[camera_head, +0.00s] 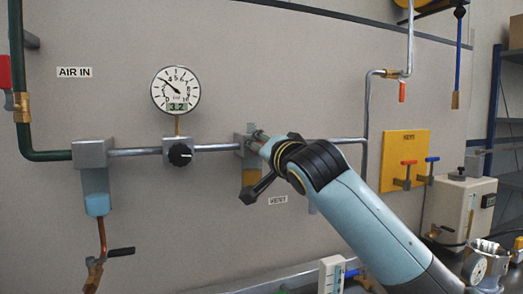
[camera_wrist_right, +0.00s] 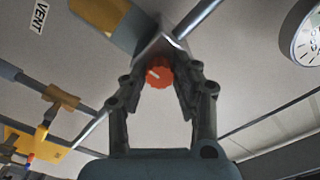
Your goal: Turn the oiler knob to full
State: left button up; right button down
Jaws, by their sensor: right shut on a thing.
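The oiler is on the pipe at the middle of the panel, with a grey block (camera_head: 239,140) and an amber bowl (camera_head: 249,178) below it, partly hidden by my right arm in the head view. Its round orange-red knob (camera_wrist_right: 158,77), with a pale pointer mark, shows in the right wrist view. My right gripper (camera_head: 260,143) is at the oiler, its two dark fingers on either side of the knob and shut on it. The head view does not show the knob or the fingertips clearly. My left gripper is not in view.
A dial gauge (camera_head: 176,89) reading 3.2 stands above a black regulator knob (camera_head: 180,154) left of the oiler. A filter with a blue bowl (camera_head: 97,204) hangs further left. A yellow key board (camera_head: 404,156) is at right. A VENT label (camera_head: 278,200) is below the oiler.

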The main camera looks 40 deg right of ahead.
jog(key=c, duration=1)
grip_release()
jog(key=shift+s, duration=0.1)
jog(key=v, duration=1.1)
jog(key=shift+s+a, duration=0.2)
jog(key=shift+s, duration=0.2)
jog(key=shift+f, duration=0.15)
